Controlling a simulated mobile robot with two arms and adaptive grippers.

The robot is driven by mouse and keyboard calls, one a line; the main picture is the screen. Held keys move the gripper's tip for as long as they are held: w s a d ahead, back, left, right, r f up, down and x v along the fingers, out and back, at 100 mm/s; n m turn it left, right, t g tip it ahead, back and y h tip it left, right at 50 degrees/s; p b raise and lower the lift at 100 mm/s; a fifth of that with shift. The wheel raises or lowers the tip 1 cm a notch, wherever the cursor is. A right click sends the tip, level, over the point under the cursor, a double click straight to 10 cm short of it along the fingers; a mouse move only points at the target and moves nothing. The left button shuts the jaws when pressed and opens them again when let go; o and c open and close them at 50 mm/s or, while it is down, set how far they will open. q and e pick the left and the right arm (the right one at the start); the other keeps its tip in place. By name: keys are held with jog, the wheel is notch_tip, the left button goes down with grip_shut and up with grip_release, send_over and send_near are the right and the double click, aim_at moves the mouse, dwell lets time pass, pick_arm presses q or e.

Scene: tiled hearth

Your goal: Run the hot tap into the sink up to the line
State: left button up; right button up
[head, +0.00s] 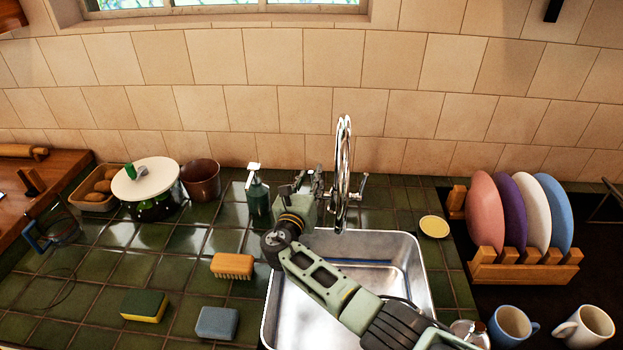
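The steel sink (292,318) is set in the green tiled counter, with my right arm lying across it. A blue line (385,266) runs along its inner far wall. The visible floor looks like bare metal, and I make out no water. The chrome tap (343,150) arches up behind the sink, with one lever (362,187) showing on its right. My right gripper (306,180) is just left of the tap's base, fingers pointing away from me. It hides whatever is on that side, so contact with a tap handle cannot be told. My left gripper is out of view.
A soap bottle (258,197) stands close left of my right gripper. A brush (232,265), a sponge (144,306) and a grey-blue block (217,323) lie left of the sink. A plate rack (525,272) and mugs (512,327) stand right. A yellow dish (434,227) sits beside the sink.

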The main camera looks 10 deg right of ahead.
jog(key=shift+x, duration=0.9)
grip_shut()
